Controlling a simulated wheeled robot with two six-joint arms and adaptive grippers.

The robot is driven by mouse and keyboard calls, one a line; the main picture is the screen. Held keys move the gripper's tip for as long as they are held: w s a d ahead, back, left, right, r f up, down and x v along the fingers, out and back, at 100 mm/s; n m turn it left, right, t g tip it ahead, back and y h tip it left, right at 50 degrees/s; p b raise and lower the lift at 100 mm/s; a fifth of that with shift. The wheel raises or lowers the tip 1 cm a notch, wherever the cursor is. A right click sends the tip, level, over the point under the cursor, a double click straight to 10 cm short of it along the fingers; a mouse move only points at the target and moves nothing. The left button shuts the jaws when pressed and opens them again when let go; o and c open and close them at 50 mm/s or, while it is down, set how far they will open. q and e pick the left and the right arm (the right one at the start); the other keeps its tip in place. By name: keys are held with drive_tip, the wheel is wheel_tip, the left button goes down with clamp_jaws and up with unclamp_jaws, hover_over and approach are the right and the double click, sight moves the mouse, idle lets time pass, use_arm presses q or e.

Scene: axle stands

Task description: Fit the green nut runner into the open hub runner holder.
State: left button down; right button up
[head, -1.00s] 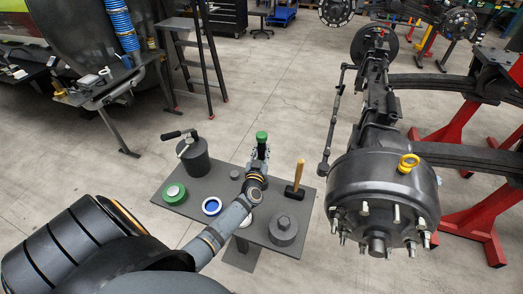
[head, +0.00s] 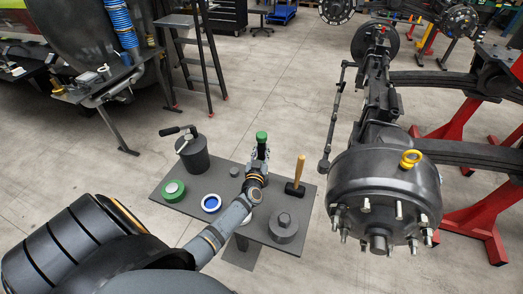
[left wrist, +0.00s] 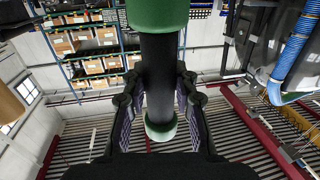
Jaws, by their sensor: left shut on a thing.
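The green nut runner (head: 262,137) stands upright above the grey table in the head view, its green end on top. My left gripper (head: 258,166) is shut around its dark shaft. In the left wrist view the nut runner's black shaft (left wrist: 159,82) runs between the two fingers of my left gripper (left wrist: 157,98), with a green collar above and a green ring below. I cannot tell which item is the open hub runner holder; my left forearm hides part of the table. My right gripper is not in view.
The studded wheel hub (head: 380,190) stands to the right.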

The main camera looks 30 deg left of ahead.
use_arm(q)
drive_tip(key=shift+f+b, duration=0.75)
drive_tip(key=shift+f, duration=0.2)
drive_tip(key=c, duration=1)
unclamp_jaws()
drive_tip(key=shift+c, duration=0.2)
drive_tip(key=shift+o, duration=0.3)
drive_tip(key=shift+s+f, duration=0.15)
drive_tip(key=shift+f, duration=0.1)
drive_tip(key=v, duration=1.1)
drive_tip(key=shift+s+d+r, duration=0.2)
drive_tip(key=shift+s+d, duration=0.05)
drive_tip(key=shift+s, duration=0.1)
